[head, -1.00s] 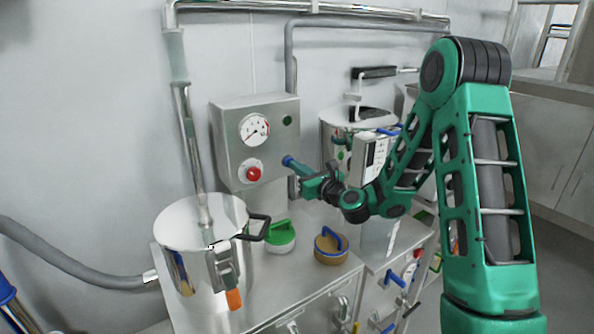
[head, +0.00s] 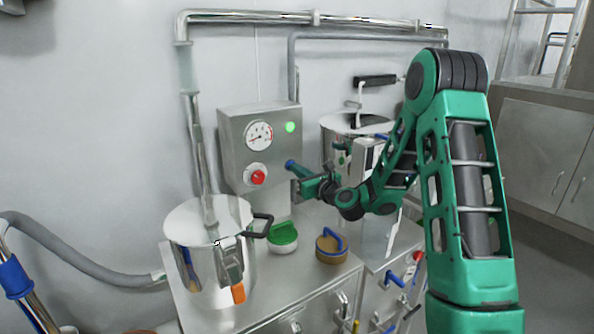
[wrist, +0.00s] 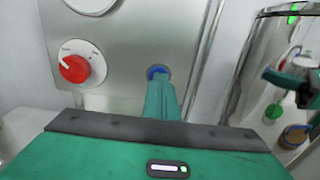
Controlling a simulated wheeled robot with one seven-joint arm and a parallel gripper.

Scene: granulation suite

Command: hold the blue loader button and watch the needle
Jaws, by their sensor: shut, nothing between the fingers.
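The blue loader button (head: 289,163) is at the lower right of the grey control box's front. It also shows in the wrist view (wrist: 157,71), with my fingertips against it. My gripper (head: 298,168) is shut with nothing between its fingers, and it covers part of the button. In the wrist view my shut fingers (wrist: 160,92) point at the button. The round white gauge (head: 258,136) is at the upper left of the box; its needle is too small to read exactly. A green lamp (head: 290,127) beside the gauge is lit.
A red knob (head: 258,177) sits below the gauge, left of my gripper. A lidded steel vessel (head: 210,222) stands at front left. A green-lidded jar (head: 283,236) and a tan container with a blue handle (head: 331,247) stand on the cabinet below my arm.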

